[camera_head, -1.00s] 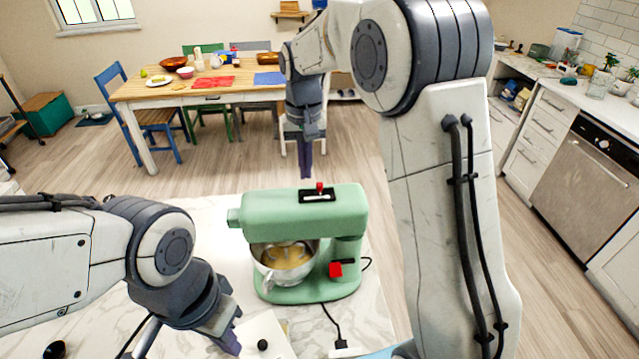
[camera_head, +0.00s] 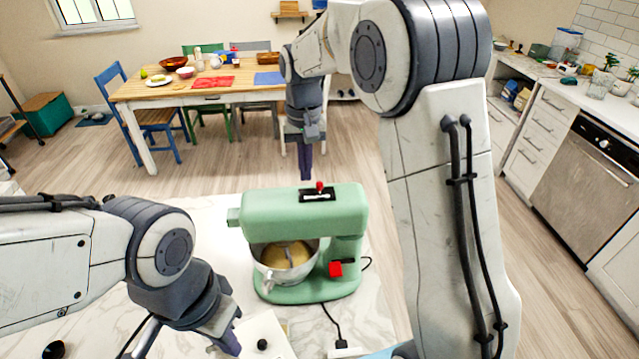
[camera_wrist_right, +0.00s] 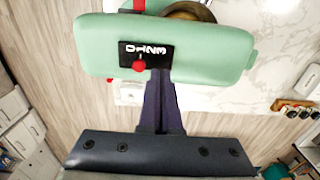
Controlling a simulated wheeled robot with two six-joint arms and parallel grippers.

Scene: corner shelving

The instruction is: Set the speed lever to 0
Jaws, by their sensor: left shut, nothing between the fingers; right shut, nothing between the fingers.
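A green stand mixer (camera_head: 300,212) stands on the marble counter. On top of its head is a black panel (camera_head: 329,195) with a red-knobbed speed lever (camera_head: 319,186). In the right wrist view the panel (camera_wrist_right: 158,54) shows a row of marks starting with 0, and the red knob (camera_wrist_right: 138,66) sits near the 1 mark, one step from 0. My right gripper (camera_head: 305,177) is shut and empty, pointing down at the far side of the mixer head. Its fingertips (camera_wrist_right: 160,73) appear beside the knob, at the panel's edge. My left gripper (camera_head: 232,347) is shut and empty, low at the front left.
A metal bowl (camera_head: 272,276) with yellowish contents sits under the mixer head. A red switch (camera_head: 335,269) is on the mixer's stand. A cord runs to a plug (camera_head: 340,343) at the front. A white board (camera_head: 265,328) lies by my left gripper.

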